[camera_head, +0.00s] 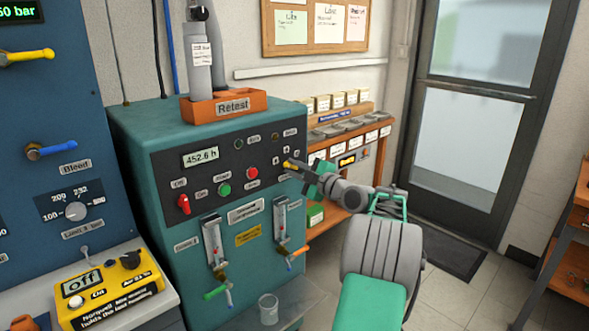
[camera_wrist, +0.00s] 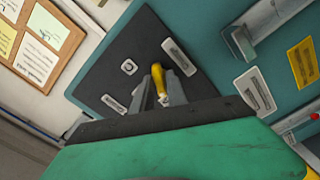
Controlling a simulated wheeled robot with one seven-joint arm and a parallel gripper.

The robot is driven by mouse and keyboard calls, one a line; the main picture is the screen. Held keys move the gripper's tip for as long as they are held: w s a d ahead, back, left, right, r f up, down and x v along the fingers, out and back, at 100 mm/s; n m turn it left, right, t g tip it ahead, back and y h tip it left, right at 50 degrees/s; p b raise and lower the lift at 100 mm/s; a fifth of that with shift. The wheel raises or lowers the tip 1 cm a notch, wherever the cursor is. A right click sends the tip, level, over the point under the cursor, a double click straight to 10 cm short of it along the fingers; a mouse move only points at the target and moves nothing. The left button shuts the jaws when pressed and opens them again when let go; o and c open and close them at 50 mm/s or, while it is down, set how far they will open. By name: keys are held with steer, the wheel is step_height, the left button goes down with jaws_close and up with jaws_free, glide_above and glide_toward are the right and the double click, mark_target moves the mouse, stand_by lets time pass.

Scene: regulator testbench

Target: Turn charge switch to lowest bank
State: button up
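A switch with a yellow handle (camera_head: 289,165) sits at the right end of the dark panel on the teal cabinet. I take it as the charge switch; its small labels are too small to read. My gripper (camera_head: 299,170) is at this switch, reaching in from the right. In the wrist view the yellow handle (camera_wrist: 159,80) stands between the two grey fingers (camera_wrist: 162,92), which lie close along both its sides with little gap. Its tip sticks out past them. The handle points roughly up in the wrist view. The knob's base is partly hidden by my fingers.
The same panel holds a display (camera_head: 200,157), a red button (camera_head: 252,173), a green button (camera_head: 224,189) and a red switch (camera_head: 184,204). Flow tubes (camera_head: 283,222) with coloured levers hang below. An orange Retest tray (camera_head: 224,105) stands on top. A shelf with bins (camera_head: 345,130) is behind my arm.

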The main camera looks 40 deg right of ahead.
jaws_close()
